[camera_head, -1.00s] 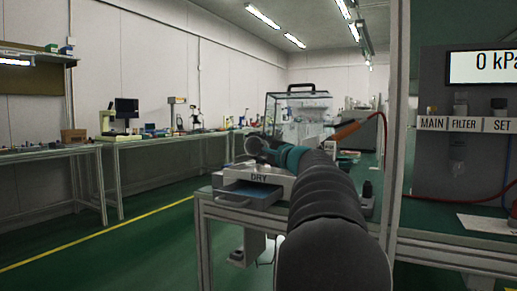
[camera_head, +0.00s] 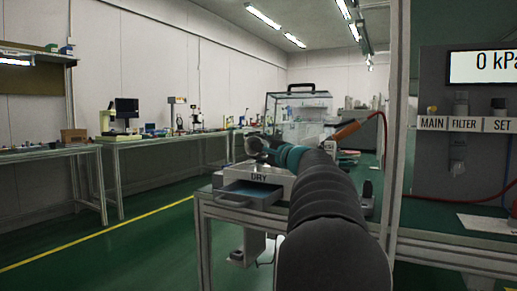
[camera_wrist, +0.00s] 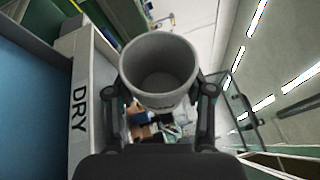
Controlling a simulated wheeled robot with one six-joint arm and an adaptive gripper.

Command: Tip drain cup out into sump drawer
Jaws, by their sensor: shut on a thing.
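The drain cup (camera_wrist: 158,72) is a grey round cup. In the wrist view my gripper (camera_wrist: 163,105) is shut on it, one finger on each side, and its open mouth shows a bare grey inside with no visible contents. The sump drawer (camera_head: 250,192) is a blue-lined tray pulled out of the pale box marked DRY (camera_head: 284,182). In the head view my gripper (camera_head: 258,149) is above the box, behind the drawer, and my arm hides part of both. In the wrist view the blue drawer floor (camera_wrist: 30,105) lies at the left, apart from the cup.
A clear case with a black handle (camera_head: 300,105) stands behind my arm. A panel with a 0 kPa display (camera_head: 483,67) and a frame post (camera_head: 397,130) are at the right. A long bench (camera_head: 160,142) runs along the left wall.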

